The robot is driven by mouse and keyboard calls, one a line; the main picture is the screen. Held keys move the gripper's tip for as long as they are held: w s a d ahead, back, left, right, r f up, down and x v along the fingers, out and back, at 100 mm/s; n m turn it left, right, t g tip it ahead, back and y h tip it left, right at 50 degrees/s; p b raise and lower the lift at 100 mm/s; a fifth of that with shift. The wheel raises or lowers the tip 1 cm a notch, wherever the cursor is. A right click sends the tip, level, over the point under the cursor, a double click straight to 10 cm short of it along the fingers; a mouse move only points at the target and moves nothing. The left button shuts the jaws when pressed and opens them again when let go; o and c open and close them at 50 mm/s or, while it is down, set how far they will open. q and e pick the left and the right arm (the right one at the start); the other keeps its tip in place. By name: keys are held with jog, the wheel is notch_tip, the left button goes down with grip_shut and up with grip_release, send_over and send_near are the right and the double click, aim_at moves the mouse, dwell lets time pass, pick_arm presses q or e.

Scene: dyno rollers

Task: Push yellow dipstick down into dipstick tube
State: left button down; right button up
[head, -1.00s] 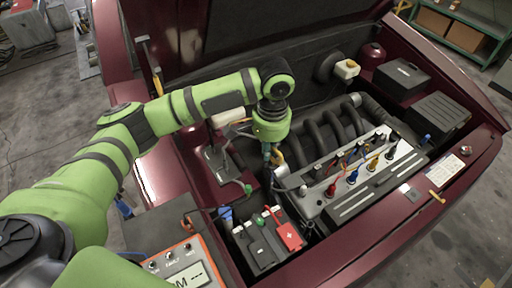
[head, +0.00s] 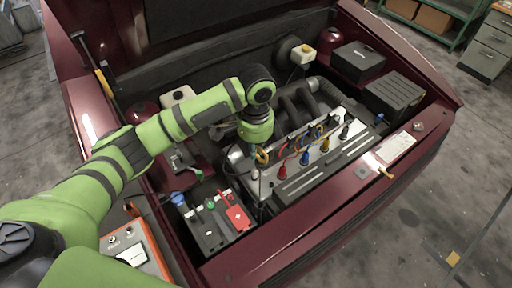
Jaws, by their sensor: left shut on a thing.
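My left gripper (head: 257,149) is over the engine bay, at the left end of the engine, pointing down. It is shut on the yellow dipstick (head: 263,157), whose yellow loop handle shows just below the green wrist. The fingers and the wrist partly hide the handle. A thin dark line runs down below the gripper, but I cannot tell whether it is the dipstick's rod or the tube. The dipstick tube's mouth cannot be made out. My right gripper is not in view.
The engine cover (head: 320,165) with red, blue, yellow and black plug leads lies just right of the gripper. The battery (head: 208,228) with a red terminal cover (head: 238,217) is in front. The car's dark red front edge (head: 330,210) borders the bay.

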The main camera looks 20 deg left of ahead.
aim_at(256, 164)
pick_arm(q)
jog(key=shift+d+f, duration=0.3)
jog(key=shift+f, duration=0.25)
jog(key=shift+d+f, duration=0.3)
jog(key=shift+f, duration=0.25)
jog(key=f, duration=0.2)
jog(key=a+f, duration=0.1)
jog(key=f, duration=0.2)
notch_tip(256, 164, down, 20)
jog(key=b, duration=1.6)
jog(key=shift+r, duration=0.25)
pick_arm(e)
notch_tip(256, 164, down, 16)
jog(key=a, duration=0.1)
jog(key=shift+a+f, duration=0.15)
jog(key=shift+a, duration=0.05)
